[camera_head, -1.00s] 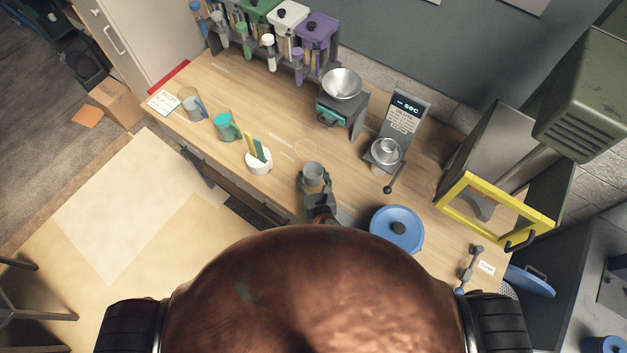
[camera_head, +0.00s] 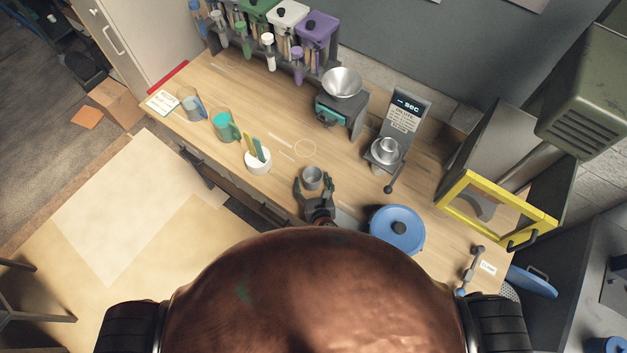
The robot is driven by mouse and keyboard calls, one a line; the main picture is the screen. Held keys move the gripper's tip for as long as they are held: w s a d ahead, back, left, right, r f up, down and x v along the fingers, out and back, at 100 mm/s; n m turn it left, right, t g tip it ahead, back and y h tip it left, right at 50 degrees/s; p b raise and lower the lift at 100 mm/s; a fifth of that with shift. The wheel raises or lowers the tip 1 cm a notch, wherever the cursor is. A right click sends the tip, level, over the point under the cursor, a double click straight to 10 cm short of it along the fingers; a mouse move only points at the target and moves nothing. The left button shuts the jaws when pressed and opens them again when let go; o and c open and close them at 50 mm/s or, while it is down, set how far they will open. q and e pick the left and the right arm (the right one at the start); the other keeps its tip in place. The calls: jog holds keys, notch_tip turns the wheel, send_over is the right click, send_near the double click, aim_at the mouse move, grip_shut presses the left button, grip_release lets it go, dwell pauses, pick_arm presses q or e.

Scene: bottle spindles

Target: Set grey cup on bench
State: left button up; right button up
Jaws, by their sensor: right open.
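The grey cup (camera_head: 313,178) is upright on the wooden bench (camera_head: 350,185), near its front edge at the middle of the head view. My right gripper (camera_head: 314,183) is open, with its fingers spread to either side of the cup and its palm on the near side. I cannot tell whether a finger still touches the cup. My left gripper is not in view.
A white holder (camera_head: 258,162) with coloured sticks stands left of the cup, with a teal-filled cup (camera_head: 223,125) beyond. A blue lidded pot (camera_head: 397,230) is to the right. A dispenser (camera_head: 385,150) and a funnel stand (camera_head: 342,84) stand behind. Bare wood lies between.

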jog(key=shift+r, duration=0.2)
jog(key=v, duration=1.2)
jog(key=shift+p, duration=0.35)
